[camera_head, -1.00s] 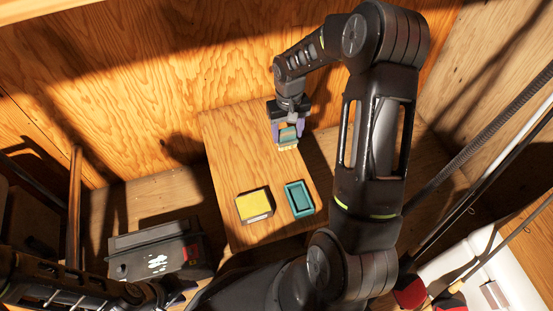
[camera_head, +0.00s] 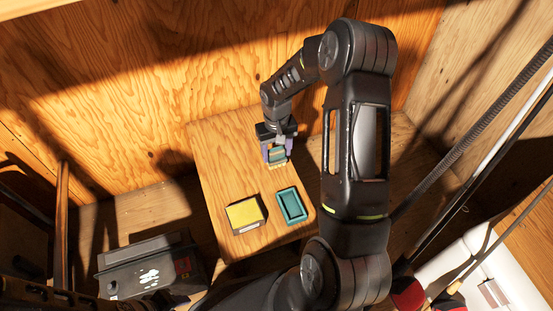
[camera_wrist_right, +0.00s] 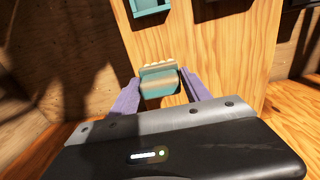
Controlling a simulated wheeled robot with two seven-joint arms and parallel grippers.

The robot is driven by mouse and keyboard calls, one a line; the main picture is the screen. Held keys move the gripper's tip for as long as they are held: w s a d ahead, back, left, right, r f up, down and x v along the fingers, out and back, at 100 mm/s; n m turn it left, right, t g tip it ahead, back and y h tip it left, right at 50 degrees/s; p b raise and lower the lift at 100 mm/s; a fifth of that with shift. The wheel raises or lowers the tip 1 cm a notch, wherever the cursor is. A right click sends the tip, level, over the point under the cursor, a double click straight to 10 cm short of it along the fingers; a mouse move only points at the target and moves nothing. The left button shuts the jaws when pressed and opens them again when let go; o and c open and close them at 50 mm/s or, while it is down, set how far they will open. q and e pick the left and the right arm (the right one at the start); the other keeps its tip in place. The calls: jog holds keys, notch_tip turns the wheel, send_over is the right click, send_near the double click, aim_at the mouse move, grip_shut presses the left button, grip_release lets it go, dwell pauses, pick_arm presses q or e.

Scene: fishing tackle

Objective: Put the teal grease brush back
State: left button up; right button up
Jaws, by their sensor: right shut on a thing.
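The teal grease brush (camera_head: 277,155) has a teal body and pale bristles. My right gripper (camera_head: 276,151), with purple fingers, is shut on it above the far part of the wooden table. In the right wrist view the brush (camera_wrist_right: 159,84) sits between the two fingers (camera_wrist_right: 160,92), bristles pointing towards the top of the picture. An open teal tray (camera_head: 292,205) stands on the table nearer the front, apart from the brush. Part of the tray (camera_wrist_right: 150,8) shows at the top of the wrist view. My left gripper does not show.
A yellow-topped block (camera_head: 245,214) stands just left of the tray. The wooden tabletop (camera_head: 222,160) is clear to the left of the brush. A dark case (camera_head: 150,268) stands at lower left. Rods (camera_head: 485,150) lean at the right. A wooden wall is behind the table.

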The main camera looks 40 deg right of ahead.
aim_at(277, 158)
jog(key=shift+f+b, duration=0.55)
jog(key=shift+f, duration=1.3)
jog(key=shift+f, duration=0.2)
jog(key=o, duration=1.2)
jog(key=shift+r, duration=0.15)
jog(key=shift+r, duration=0.2)
notch_tip(277, 158, up, 12)
jog(key=p, duration=0.3)
jog(key=shift+f, duration=0.15)
